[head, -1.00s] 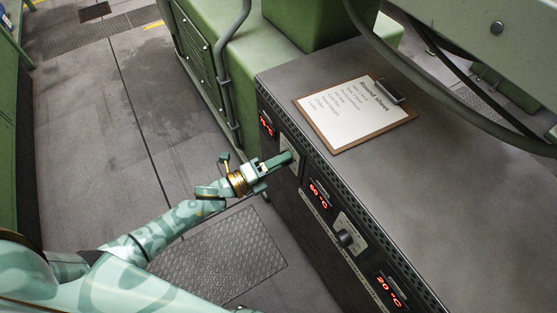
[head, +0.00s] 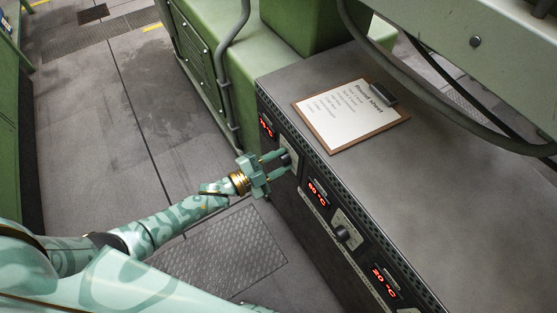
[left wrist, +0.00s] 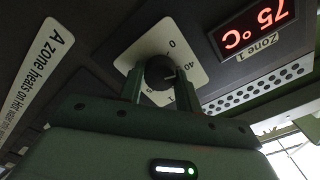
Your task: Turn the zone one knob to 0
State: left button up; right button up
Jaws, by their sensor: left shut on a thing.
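The zone one knob (left wrist: 160,72) is a dark round knob on a pale dial plate (left wrist: 190,55) marked 0 and 40 in the left wrist view. The zone one display (left wrist: 258,27) beside it reads 75 °C, and it also shows in the head view (head: 266,125). My left gripper (head: 285,159) is at the panel front, its two fingers on either side of the knob. In the left wrist view my left gripper (left wrist: 157,85) is shut on the knob, and the fingers hide part of the dial. I cannot clearly read the knob's pointer. My right gripper is out of view.
The second zone's display (head: 317,193) reads 60 °C, with its knob (head: 343,234) to the lower right. A third display (head: 385,282) reads 20 °C. A clipboard (head: 350,113) lies on the cabinet top (head: 440,180). Open floor (head: 100,130) lies to the left.

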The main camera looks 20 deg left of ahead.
pick_arm(q)
jog(key=n+p, duration=0.1)
jog(key=n, duration=0.7)
jog(key=shift+n, duration=0.4)
jog(key=shift+a+n, duration=0.1)
jog(key=shift+n, duration=0.4)
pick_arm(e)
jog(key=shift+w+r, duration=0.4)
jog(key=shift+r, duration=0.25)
pick_arm(q)
jog(key=o, duration=1)
jog(key=p+v, duration=0.3)
jog(key=v, duration=1.3)
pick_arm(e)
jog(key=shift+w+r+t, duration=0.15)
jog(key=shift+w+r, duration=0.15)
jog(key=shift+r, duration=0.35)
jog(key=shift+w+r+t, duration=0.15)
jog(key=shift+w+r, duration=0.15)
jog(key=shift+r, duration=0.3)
